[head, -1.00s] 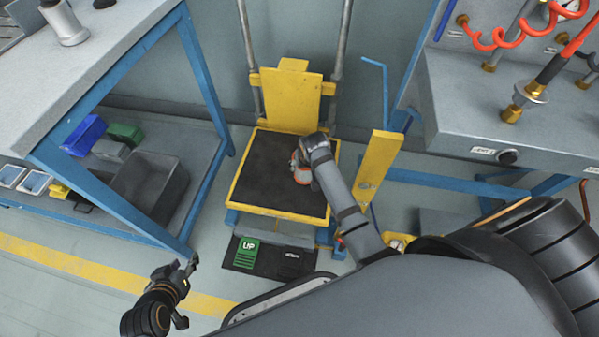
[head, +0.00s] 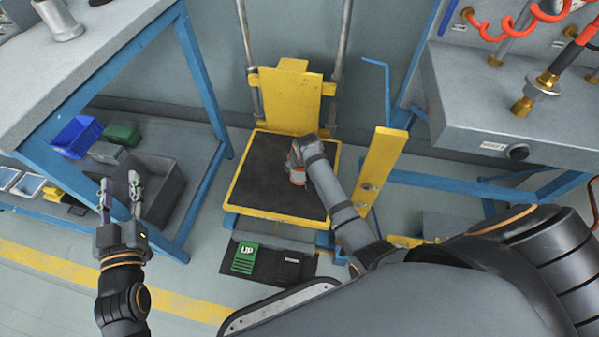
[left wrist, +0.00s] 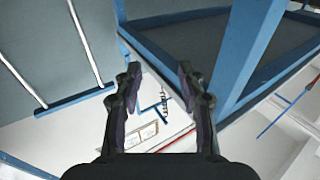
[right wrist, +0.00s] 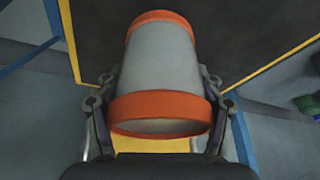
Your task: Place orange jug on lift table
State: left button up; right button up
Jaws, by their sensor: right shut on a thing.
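The orange jug (right wrist: 163,75) is a grey cylinder with orange bands at both ends, lying between the fingers in the right wrist view. My right gripper (right wrist: 160,112) is shut on it. In the head view the jug (head: 296,171) shows over the black top of the yellow-edged lift table (head: 262,180), partly hidden by my right arm. I cannot tell whether it touches the table top. My left gripper (head: 121,190) is open and empty, fingers up, in front of the blue-framed bench at the left.
A yellow post (head: 382,165) stands right of the lift table. Pedals (head: 268,258) marked UP lie on the floor before it. Blue (head: 78,135) and green bins (head: 122,134) and a grey crate (head: 160,185) sit on the left bench's lower shelf. A grey workbench (head: 520,120) is at the right.

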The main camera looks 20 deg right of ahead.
pick_arm(q)
jog(key=shift+r, duration=0.6)
pick_arm(e)
jog(key=shift+w, duration=0.1)
jog(key=shift+b+x, duration=0.6)
jog(key=shift+x, duration=0.4)
pick_arm(q)
jog(key=s+r+t+h, duration=0.1)
jog(key=r+t, duration=0.3)
jog(key=r, duration=0.4)
jog(key=s+r+m+t+h, duration=0.1)
jog(key=s+r+t, duration=0.3)
jog(key=r, duration=0.4)
jog(key=shift+s+d+m+t+b, duration=0.2)
jog(key=shift+s+m+t+b, duration=0.1)
jog(key=shift+b, duration=0.1)
pick_arm(e)
jog(key=shift+s+a+f, duration=0.1)
jog(key=shift+s+f, duration=0.15)
jog(key=shift+f, duration=0.7)
jog(key=shift+f, duration=0.1)
jog(key=o, duration=1.3)
